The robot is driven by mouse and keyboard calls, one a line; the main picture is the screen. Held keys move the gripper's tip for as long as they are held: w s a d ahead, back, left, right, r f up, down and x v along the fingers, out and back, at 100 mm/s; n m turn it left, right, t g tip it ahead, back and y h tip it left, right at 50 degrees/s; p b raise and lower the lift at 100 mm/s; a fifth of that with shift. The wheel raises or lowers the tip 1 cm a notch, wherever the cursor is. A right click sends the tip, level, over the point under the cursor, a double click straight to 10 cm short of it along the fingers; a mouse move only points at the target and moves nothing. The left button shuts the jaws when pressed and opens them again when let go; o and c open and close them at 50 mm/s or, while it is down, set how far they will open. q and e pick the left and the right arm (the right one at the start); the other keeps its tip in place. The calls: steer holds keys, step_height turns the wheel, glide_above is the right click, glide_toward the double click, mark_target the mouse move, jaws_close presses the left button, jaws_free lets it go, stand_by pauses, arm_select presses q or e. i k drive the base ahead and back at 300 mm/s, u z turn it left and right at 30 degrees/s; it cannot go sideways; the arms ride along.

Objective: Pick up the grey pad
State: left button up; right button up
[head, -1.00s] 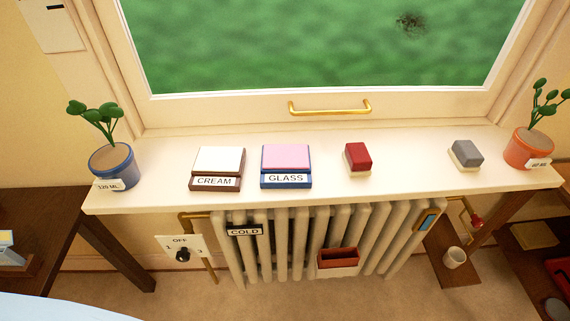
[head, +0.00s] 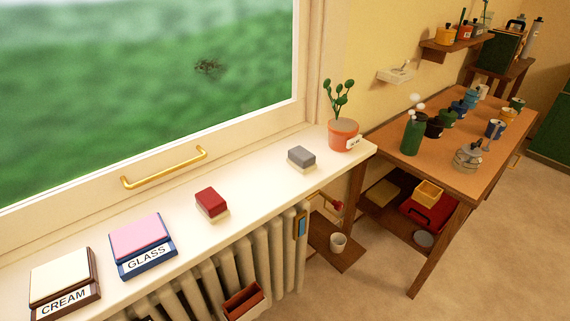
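The grey pad (head: 301,156) is a small block with a grey top and a pale cream base. It rests on the white windowsill (head: 255,184), towards its right end and left of an orange plant pot (head: 343,134). Nothing covers it. A similar block with a red top, the red pad (head: 211,202), sits further left on the sill. Neither of my grippers shows in the head view.
A pink-topped box labelled GLASS (head: 141,243) and a cream-topped box labelled CREAM (head: 63,283) lie further left. A radiator (head: 225,272) stands below the sill. A wooden table (head: 478,130) with bottles and jars stands right. Open floor (head: 380,285) lies in front.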

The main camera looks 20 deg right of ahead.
mark_target(299, 158)
steer(key=z, duration=2.2)
steer(key=i, duration=1.8)
steer(key=u, duration=4)
